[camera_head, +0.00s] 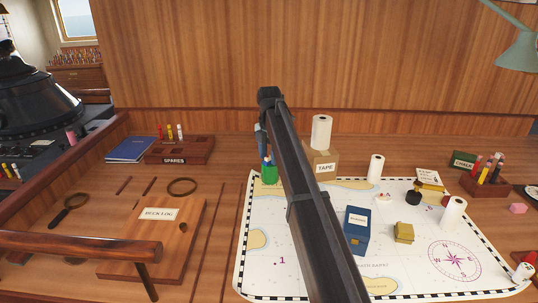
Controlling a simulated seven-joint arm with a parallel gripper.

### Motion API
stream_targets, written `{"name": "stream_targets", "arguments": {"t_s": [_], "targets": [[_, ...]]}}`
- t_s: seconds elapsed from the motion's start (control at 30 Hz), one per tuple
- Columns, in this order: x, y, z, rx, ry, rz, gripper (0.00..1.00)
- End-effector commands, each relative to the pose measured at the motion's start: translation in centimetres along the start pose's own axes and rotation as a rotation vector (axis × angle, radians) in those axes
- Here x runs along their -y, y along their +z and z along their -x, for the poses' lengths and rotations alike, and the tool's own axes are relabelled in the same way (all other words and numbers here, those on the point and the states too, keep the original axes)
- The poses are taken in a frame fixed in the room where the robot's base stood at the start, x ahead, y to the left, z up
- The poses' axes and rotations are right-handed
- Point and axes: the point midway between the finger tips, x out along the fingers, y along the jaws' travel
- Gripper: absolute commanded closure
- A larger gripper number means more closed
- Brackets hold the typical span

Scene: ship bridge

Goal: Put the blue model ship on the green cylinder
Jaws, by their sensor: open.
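The green cylinder (270,175) stands on the chart near its upper left edge, just left of my arm. A small blue shape with a light part, which looks like the blue model ship (267,161), shows right at the top of the green cylinder. It is small and partly hidden by my arm, so I cannot tell fully how it rests. My gripper (262,147) is just above it, seen from the side behind my dark arm link, and is open. My arm hides the chart area to the right of the cylinder.
The chart (300,268) bears a blue box (356,230), a yellow box (403,233), an ink bottle (413,197) and white rolls (453,212). A tape box (325,164) stands behind. A spares tray (180,151) and deck log board (150,240) lie left. The chart's lower left is clear.

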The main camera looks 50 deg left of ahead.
Motion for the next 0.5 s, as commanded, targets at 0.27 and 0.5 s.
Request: {"name": "stream_targets", "arguments": {"t_s": [0.27, 0.5], "targets": [[-0.1, 0.0, 0.6, 0.0, 0.001, 0.0, 0.48], [-0.1, 0.1, 4.3, 0.001, 0.002, 0.0, 0.48]]}}
